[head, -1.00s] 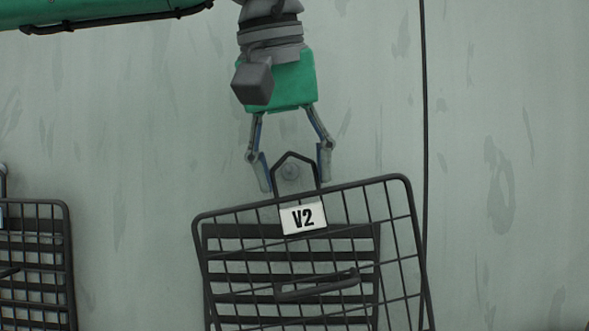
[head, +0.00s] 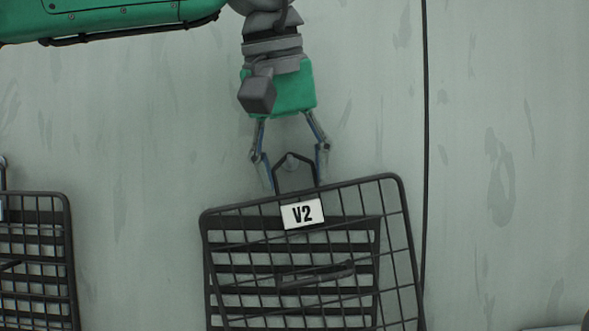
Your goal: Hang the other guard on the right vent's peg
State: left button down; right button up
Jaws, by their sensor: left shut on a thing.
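The wire guard (head: 393,240) labelled V2 hangs tilted, its right side higher, in front of the right vent (head: 340,306). The dark slats of that vent show through its mesh. My left gripper (head: 294,178) points down and is shut on the guard's top loop (head: 304,160), with a finger at each side. The round grey peg (head: 291,161) shows inside the loop, close under its top bend. I cannot tell whether the loop rests on the peg. The guard's lower edge is out of frame. My right gripper is not in view.
Another wire guard (head: 68,240) is on the wall at the left edge, partly cut off. A dark cable (head: 426,120) runs down the wall right of the V2 guard. The wall between the two guards is bare.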

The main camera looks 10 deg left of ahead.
pick_arm(q)
jog(key=c, duration=0.7)
grip_release()
jog(key=v, duration=1.2)
